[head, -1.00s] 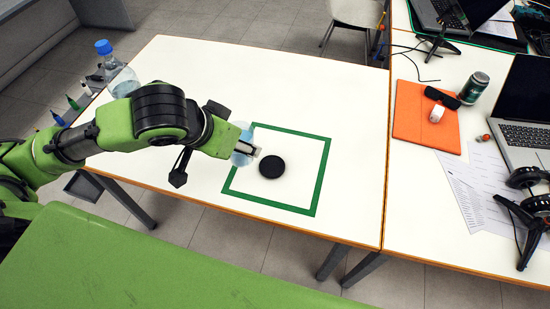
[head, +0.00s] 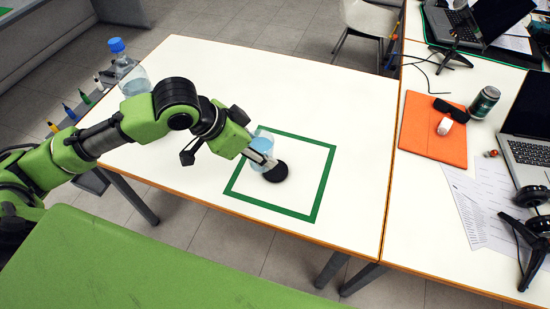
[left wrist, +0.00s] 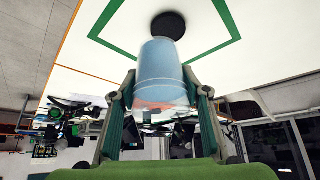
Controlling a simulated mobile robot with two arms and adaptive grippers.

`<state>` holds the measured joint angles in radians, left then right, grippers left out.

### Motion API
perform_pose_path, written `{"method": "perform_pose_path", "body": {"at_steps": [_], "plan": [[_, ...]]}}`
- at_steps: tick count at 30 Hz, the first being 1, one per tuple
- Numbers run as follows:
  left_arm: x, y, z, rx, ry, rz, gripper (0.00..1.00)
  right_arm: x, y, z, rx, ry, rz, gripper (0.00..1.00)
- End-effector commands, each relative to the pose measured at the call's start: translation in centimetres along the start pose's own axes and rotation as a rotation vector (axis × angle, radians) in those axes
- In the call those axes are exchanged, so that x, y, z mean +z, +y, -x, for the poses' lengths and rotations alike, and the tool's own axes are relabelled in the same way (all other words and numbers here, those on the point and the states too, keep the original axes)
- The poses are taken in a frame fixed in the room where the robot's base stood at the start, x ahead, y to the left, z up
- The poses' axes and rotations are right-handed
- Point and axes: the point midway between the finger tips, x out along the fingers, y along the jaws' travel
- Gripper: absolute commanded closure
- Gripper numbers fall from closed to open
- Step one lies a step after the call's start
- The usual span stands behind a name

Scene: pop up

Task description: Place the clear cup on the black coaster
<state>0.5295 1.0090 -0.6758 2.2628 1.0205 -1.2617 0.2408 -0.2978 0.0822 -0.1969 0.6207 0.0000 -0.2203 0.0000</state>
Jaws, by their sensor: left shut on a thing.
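The clear cup (head: 260,149), bluish and see-through, is in my left gripper (head: 264,160), which is shut on it. In the left wrist view the cup (left wrist: 161,75) stands between the two fingers (left wrist: 160,108). The black coaster (head: 277,173) lies inside the green square outline on the white table, just below and right of the cup in the head view. It also shows beyond the cup in the left wrist view (left wrist: 168,25). The cup overlaps the coaster's edge in the head view; I cannot tell whether they touch. My right gripper is not in view.
The green square outline (head: 323,188) surrounds the coaster on the white table (head: 350,110). A water bottle (head: 128,68) stands at the table's left end. On the adjoining table are an orange folder (head: 425,141), a green can (head: 484,102) and a laptop (head: 530,130).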

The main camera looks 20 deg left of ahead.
Motion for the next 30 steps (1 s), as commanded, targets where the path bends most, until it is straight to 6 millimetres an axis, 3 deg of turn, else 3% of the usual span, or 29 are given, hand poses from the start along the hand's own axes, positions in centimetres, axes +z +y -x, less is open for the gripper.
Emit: {"method": "perform_pose_path", "body": {"at_steps": [1, 3, 9, 17, 22, 30], "plan": [[-0.8, -0.3, -1.1, 0.003, 0.003, 0.003, 0.84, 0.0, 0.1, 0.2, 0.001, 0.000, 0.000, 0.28], [-0.7, -0.7, -3.1, 0.002, 0.000, 0.003, 0.84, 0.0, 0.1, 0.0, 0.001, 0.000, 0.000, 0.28], [-1.0, -1.6, -6.5, 0.000, 0.001, 0.001, 0.84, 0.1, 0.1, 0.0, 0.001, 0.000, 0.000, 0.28], [-1.0, -2.0, -8.4, 0.001, 0.001, 0.001, 0.84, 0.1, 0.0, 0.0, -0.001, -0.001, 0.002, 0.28], [0.5, -2.0, -10.4, 0.000, -0.001, 0.001, 0.84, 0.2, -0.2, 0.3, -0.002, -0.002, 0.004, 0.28], [0.6, -2.1, -10.6, -0.002, 0.001, -0.001, 0.84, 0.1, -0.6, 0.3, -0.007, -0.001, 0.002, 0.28]]}}
